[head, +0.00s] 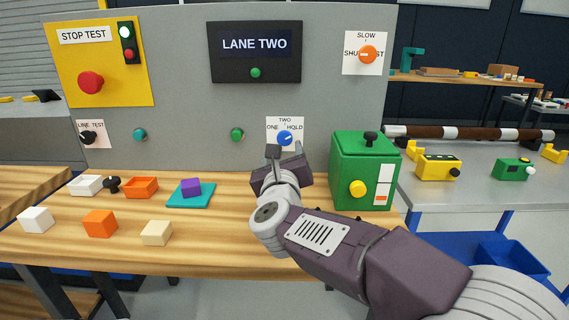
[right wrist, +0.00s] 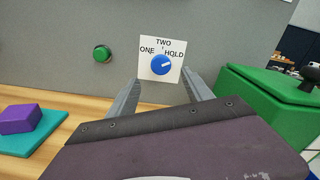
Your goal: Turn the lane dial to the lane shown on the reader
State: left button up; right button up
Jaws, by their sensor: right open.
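The reader (head: 255,52) is a dark panel on the grey wall and shows "LANE TWO". The lane dial (head: 285,138) is a blue knob on a white plate marked ONE, TWO and HOLD. In the right wrist view the dial (right wrist: 161,65) has a white mark that points up and right, toward HOLD. My right gripper (head: 286,152) is open and empty in front of the wall, just below the dial in the picture. In the right wrist view its two fingers (right wrist: 163,88) stand apart below the dial, not closed on it. My left gripper is not in view.
A green box (head: 350,180) with a black top knob stands close right of my right gripper. A green button (head: 237,134) is left of the dial. A purple block (head: 191,187) sits on a teal plate on the wooden bench (head: 210,248); several blocks lie further left.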

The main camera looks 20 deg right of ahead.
aim_at(284, 139)
jog(key=x, duration=0.9)
jog(key=shift+w+d+b, duration=0.1)
jog(key=shift+b, duration=0.3)
grip_shut()
